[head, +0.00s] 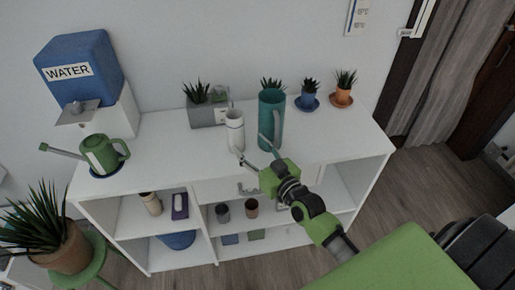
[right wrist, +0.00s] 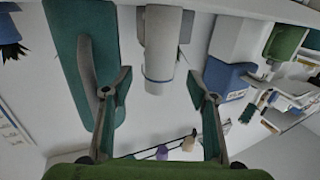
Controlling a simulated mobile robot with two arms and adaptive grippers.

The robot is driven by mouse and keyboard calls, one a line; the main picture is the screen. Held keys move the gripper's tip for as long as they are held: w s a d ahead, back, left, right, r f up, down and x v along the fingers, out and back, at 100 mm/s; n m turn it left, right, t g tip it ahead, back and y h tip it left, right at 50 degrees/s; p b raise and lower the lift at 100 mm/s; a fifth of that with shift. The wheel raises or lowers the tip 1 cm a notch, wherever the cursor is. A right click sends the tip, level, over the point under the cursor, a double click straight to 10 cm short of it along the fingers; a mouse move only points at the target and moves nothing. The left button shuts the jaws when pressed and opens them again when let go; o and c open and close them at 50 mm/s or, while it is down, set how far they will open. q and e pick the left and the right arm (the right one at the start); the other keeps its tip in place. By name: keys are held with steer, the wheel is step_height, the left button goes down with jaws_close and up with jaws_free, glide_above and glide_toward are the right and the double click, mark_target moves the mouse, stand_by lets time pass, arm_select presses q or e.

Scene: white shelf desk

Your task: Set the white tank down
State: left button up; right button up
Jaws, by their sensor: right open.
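The white tank (head: 235,132), a slim white cylinder with a thin dark band, stands upright on the white shelf desk (head: 175,150), just left of a tall teal pitcher (head: 271,122). My right gripper (head: 252,149) is open in front of the two, its fingers pointing toward them. In the right wrist view the picture is upside down; the white tank (right wrist: 163,55) shows between the spread fingers (right wrist: 148,75), with no finger visibly closed on it. The teal pitcher (right wrist: 82,65) is beside or behind the left-hand finger there; I cannot tell whether they touch. My left gripper is out of view.
A grey planter (head: 208,112) stands behind the tank; small blue (head: 308,99) and orange (head: 342,95) pots stand at the back right. A blue water dispenser (head: 82,68) and green watering can (head: 100,154) stand left. The desk between can and tank is clear.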

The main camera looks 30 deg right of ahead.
steer(key=s, duration=0.4)
steer(key=shift+d+r+p, duration=0.1)
steer(key=shift+d+p, duration=0.1)
steer(key=shift+p, duration=0.2)
steer(key=shift+w, duration=0.1)
